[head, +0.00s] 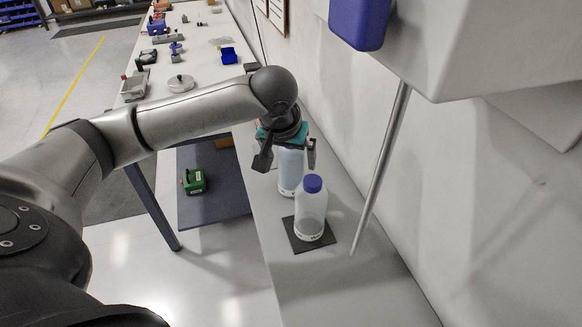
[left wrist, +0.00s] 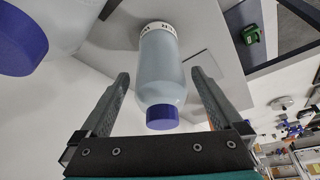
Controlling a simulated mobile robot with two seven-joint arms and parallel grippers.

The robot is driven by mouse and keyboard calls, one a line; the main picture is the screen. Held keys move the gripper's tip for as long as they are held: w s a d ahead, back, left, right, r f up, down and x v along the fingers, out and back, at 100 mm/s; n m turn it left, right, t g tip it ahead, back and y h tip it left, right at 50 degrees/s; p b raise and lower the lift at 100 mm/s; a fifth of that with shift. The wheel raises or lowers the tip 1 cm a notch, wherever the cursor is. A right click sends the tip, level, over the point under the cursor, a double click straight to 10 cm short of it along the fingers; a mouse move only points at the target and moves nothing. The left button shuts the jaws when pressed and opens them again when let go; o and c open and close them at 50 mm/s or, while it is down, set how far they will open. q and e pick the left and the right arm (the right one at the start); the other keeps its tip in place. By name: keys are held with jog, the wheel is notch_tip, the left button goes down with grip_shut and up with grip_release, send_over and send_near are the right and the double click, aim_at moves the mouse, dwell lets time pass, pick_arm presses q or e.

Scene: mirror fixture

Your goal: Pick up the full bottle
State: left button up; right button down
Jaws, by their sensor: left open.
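A pale blue, filled-looking bottle (head: 288,178) stands on the bench below my left gripper, its top hidden by the gripper in the head view. In the left wrist view this bottle (left wrist: 161,65) shows whole, with a blue cap, between the two fingers. My left gripper (head: 287,160) is open, with a finger on either side of the bottle's upper part and gaps visible in the wrist view. A second, clearer bottle (head: 311,208) with a blue cap stands upright on a dark square mat, nearer the camera. My right gripper is not in view.
The grey bench (head: 310,283) runs along a pale wall at right. A thin metal rod (head: 382,165) rises close beside the bottles. A blue block (head: 360,22) hangs top right. A green case (head: 194,181) sits on a low shelf. Several small items lie farther back.

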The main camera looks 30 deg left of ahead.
pick_arm(q)
jog(key=shift+x, duration=1.25)
grip_shut()
jog(key=shift+w+r, duration=0.1)
